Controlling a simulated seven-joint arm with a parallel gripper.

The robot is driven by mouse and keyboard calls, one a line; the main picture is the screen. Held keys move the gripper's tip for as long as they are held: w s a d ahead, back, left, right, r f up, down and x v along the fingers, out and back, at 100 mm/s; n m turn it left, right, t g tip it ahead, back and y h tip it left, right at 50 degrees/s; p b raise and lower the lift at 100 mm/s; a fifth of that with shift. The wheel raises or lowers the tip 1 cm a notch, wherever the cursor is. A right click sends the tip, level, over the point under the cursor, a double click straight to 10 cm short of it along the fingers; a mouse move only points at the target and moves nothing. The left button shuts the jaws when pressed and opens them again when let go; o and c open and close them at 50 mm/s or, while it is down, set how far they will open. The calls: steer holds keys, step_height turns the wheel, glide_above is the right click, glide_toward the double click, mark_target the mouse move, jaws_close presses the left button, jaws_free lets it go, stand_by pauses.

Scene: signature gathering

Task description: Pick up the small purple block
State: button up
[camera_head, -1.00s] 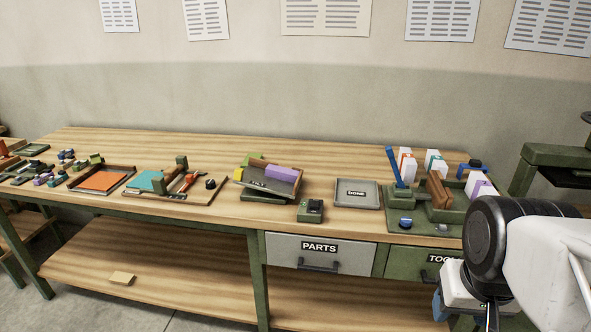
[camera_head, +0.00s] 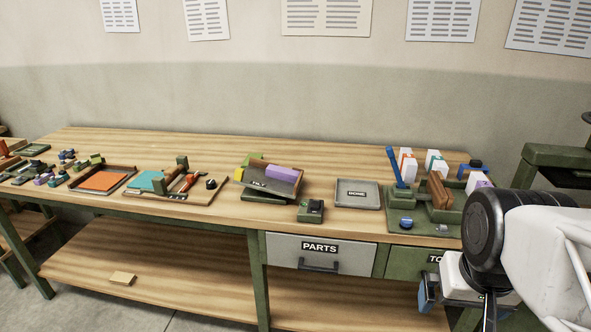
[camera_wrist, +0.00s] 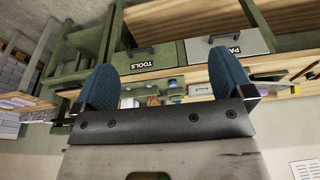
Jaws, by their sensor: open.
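A purple block (camera_head: 284,174) rests in the dark tilted tray (camera_head: 258,185) at the middle of the bench. It looks long rather than small. Much smaller purple pieces (camera_head: 41,180) lie among loose parts at the far left. A white and purple block (camera_head: 478,182) stands at the right, partly hidden by my arm. My gripper (camera_wrist: 165,88) is open and empty, its two blue fingers spread apart in the wrist view. In the head view one blue finger (camera_head: 428,292) shows in front of the drawers, well away from the purple block in the tray.
A grey tray (camera_head: 358,205) and a small green device (camera_head: 311,211) stand right of the tilted tray. A green rack (camera_head: 400,222) with upright blocks and a blue post is at the right. Drawers (camera_head: 320,252) sit below the bench top. The bench's back strip is clear.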

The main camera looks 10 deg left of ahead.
steer(key=w+a+r+m+g, duration=0.1)
steer(key=w+a+r+m, duration=0.2)
steer(key=w, duration=0.6)
steer(key=w+a+r+m, duration=0.15)
steer(key=w+r, duration=0.25)
steer(key=w, duration=0.6)
steer(key=m+g+y, duration=0.1)
steer(key=m+g, duration=0.2)
steer(key=m, duration=0.9)
glide_above(283, 170)
steer(key=d, duration=0.1)
steer(key=f, duration=1.1)
steer(key=w+f, duration=0.1)
steer(key=f, duration=0.4)
steer(key=shift+f, duration=0.25)
steer(key=shift+w+a+f, duration=0.1)
steer(key=shift+a+f, duration=0.05)
steer(key=shift+f, duration=0.1)
steer(key=shift+s+a+f, duration=0.1)
steer(key=shift+s+f, duration=0.1)
steer(key=shift+f, duration=1)
steer(key=shift+f, duration=0.1)
